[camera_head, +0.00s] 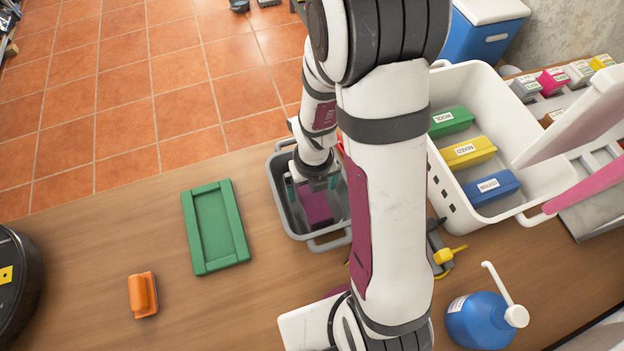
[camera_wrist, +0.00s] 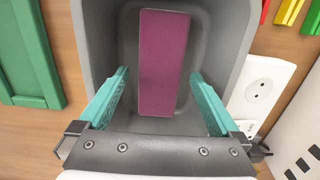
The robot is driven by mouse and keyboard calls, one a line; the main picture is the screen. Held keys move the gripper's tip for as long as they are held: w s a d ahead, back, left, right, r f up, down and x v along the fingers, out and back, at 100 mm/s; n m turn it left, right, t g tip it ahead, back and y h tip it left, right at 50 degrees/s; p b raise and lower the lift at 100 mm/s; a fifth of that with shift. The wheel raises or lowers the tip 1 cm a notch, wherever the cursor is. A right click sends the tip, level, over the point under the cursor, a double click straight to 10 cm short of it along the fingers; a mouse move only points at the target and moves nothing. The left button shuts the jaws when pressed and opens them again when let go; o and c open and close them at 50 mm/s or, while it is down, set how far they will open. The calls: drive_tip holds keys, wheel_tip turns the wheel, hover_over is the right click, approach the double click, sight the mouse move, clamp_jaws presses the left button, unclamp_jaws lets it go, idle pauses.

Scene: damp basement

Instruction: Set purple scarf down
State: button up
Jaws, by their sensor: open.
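The purple scarf (camera_wrist: 163,65) is a folded, flat purple block. It lies inside the grey basket (camera_wrist: 102,38) on its floor, and in the head view the scarf (camera_head: 316,207) shows partly under my wrist. My gripper (camera_wrist: 155,103) is open, with its two teal fingers apart at the near end of the scarf and nothing between their tips that I can see held.
A green tray (camera_head: 240,256) and an orange block-like object (camera_head: 143,295) lie left on the table. A white bin (camera_head: 532,204) with labelled green, yellow and blue blocks stands right. A blue bottle (camera_head: 478,320) is at the front right. A white socket plate (camera_wrist: 262,90) is beside the basket.

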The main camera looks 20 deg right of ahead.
sight(313, 196)
wheel_tip(313, 196, up, 10)
drive_tip(key=s+a+r+n, duration=0.1)
drive_tip(key=s+r+n, duration=0.2)
drive_tip(key=n, duration=0.7)
drive_tip(key=s+a+r+n+y, duration=0.1)
drive_tip(key=s+a+r+n, duration=0.1)
drive_tip(key=s+n, duration=0.5)
drive_tip(key=s+a+r+n+g, duration=0.1)
drive_tip(key=s+n, duration=0.5)
drive_tip(key=n, duration=0.7)
wheel_tip(313, 196, up, 3)
drive_tip(key=shift+a+f+y, duration=0.15)
drive_tip(key=shift+a+y, duration=0.25)
drive_tip(key=shift+a, duration=0.1)
